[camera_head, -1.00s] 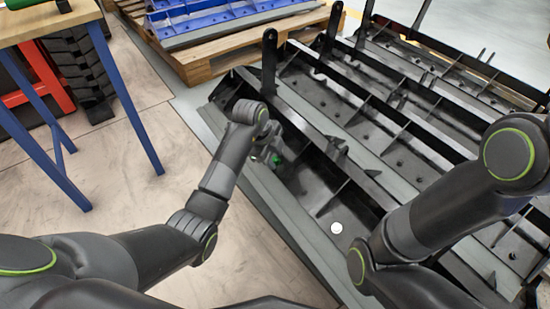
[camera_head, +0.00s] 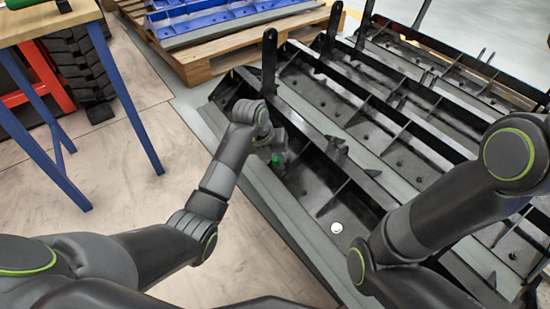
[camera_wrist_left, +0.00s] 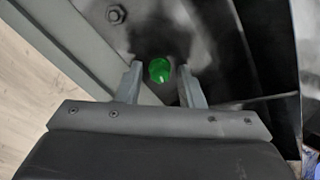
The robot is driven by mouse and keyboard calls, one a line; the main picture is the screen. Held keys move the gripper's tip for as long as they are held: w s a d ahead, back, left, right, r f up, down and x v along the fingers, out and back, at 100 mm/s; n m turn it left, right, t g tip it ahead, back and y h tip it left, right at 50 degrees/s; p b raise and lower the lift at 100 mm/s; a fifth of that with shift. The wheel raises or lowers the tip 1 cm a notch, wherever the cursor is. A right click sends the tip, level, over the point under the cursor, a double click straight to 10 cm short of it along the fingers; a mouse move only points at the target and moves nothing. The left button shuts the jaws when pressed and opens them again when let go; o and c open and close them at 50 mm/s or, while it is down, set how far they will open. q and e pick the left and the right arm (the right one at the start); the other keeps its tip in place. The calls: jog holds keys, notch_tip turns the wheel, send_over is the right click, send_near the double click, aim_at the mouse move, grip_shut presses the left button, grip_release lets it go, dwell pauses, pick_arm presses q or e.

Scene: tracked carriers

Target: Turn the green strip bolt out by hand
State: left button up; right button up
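The green bolt (camera_wrist_left: 159,70) stands on the dark metal strip (camera_wrist_left: 210,40) in the left wrist view, between the two fingers of my left gripper (camera_wrist_left: 160,82). Both fingers are spread, with a visible gap on each side of the bolt. In the head view the green bolt (camera_head: 277,160) shows as a small spot beside my left gripper (camera_head: 272,153), at the near-left edge of the black carriers. My right arm comes in from the right in the head view. Its gripper is not seen.
Black ribbed carriers (camera_head: 345,120) with upright posts fill the middle and right. A plain bolt head (camera_wrist_left: 115,14) sits near the green one. A white disc (camera_head: 336,228) lies on a carrier. A blue-legged table (camera_head: 125,100) stands left, a wooden pallet (camera_head: 195,66) behind. Floor is clear left.

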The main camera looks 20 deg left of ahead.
pick_arm(q)
jog(key=m, duration=0.3)
jog(key=shift+m, duration=0.3)
grip_shut()
